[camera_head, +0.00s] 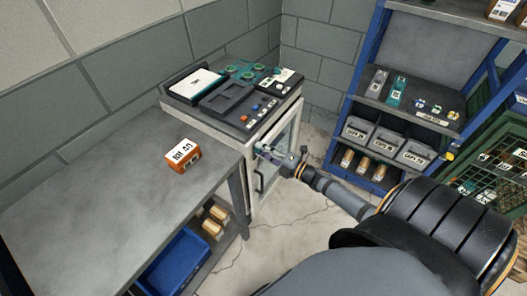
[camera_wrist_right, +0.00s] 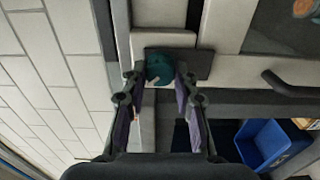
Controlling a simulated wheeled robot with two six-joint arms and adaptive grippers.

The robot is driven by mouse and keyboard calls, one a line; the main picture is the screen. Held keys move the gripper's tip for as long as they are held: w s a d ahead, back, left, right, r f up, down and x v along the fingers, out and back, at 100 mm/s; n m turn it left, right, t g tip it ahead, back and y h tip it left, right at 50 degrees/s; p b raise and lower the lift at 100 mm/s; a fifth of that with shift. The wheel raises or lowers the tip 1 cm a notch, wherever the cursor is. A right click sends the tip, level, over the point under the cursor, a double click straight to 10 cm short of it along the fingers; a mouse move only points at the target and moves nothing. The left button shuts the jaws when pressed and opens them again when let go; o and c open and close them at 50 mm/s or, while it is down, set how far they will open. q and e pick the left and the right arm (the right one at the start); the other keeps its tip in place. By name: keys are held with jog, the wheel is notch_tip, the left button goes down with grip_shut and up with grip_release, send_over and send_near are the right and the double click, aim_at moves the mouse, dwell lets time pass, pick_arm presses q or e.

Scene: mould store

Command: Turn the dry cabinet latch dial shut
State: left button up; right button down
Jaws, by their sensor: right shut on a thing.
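The dry cabinet (camera_head: 251,165) is a pale cabinet with a glass door, beside the end of the grey table. Its latch dial (camera_wrist_right: 160,66) is a round teal knob on a dark plate, seen in the right wrist view. My right gripper (camera_head: 277,157) reaches the cabinet's front from the right. In the wrist view the fingers of this gripper (camera_wrist_right: 160,82) are closed on both sides of the dial. The dial's far side is hidden, and its turn angle cannot be told. My left gripper is in neither view.
A dark door handle (camera_head: 258,184) is just below the gripper. Trays and a button panel (camera_head: 240,108) are on top of the cabinet. An orange labelled box (camera_head: 183,156) sits on the grey table (camera_head: 110,205). A blue shelf rack (camera_head: 366,62) stands to the right.

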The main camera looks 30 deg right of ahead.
dwell(0.3)
jog(key=c, duration=1)
grip_release()
jog(key=v, duration=1.2)
